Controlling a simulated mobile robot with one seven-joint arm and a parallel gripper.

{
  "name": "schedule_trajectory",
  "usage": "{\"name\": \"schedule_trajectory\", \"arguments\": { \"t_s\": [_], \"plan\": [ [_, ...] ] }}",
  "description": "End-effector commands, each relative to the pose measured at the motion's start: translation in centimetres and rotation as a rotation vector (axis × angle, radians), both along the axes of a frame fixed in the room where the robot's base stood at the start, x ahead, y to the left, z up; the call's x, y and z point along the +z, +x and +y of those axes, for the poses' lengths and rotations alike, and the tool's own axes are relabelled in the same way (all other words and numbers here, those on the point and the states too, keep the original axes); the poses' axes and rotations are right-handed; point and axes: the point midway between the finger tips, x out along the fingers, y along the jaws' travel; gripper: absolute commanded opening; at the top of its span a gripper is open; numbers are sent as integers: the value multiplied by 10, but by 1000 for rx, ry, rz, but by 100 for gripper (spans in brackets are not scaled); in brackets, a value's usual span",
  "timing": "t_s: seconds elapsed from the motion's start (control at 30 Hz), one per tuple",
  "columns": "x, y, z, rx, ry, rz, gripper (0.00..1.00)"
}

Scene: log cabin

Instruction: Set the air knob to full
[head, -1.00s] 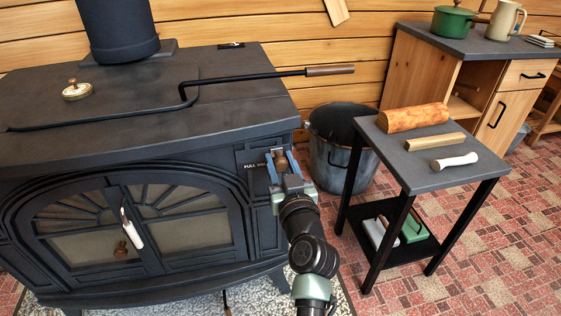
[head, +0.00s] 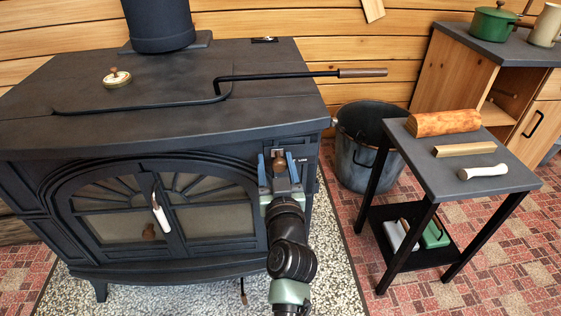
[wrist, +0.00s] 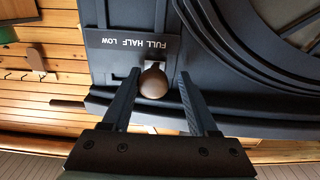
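The air knob (wrist: 153,82) is a round brown knob on a pale stem at the stove front, beside a label plate (wrist: 130,43) reading FULL, HALF and LOW. In the head view my gripper (head: 277,163) is at the upper right of the black stove's (head: 165,110) front, with the brown knob (head: 279,163) between the blue fingers. The label is hidden there.
A black rod with a wooden handle (head: 362,72) juts right over the stove top. A metal bucket (head: 365,150) and a small side table (head: 485,178) stand to the right. The stove door has a white handle (head: 160,215).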

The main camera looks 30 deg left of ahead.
Motion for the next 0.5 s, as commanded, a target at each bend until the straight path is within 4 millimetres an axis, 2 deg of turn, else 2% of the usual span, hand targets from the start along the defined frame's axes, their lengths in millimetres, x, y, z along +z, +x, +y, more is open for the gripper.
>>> {"name": "schedule_trajectory", "arguments": {
  "t_s": [0.33, 0.5],
  "plan": [
    [0, 0, -3, -4, 1, -1, 68],
    [0, -12, -12, -6, 3, 1, 68]
  ]
}}
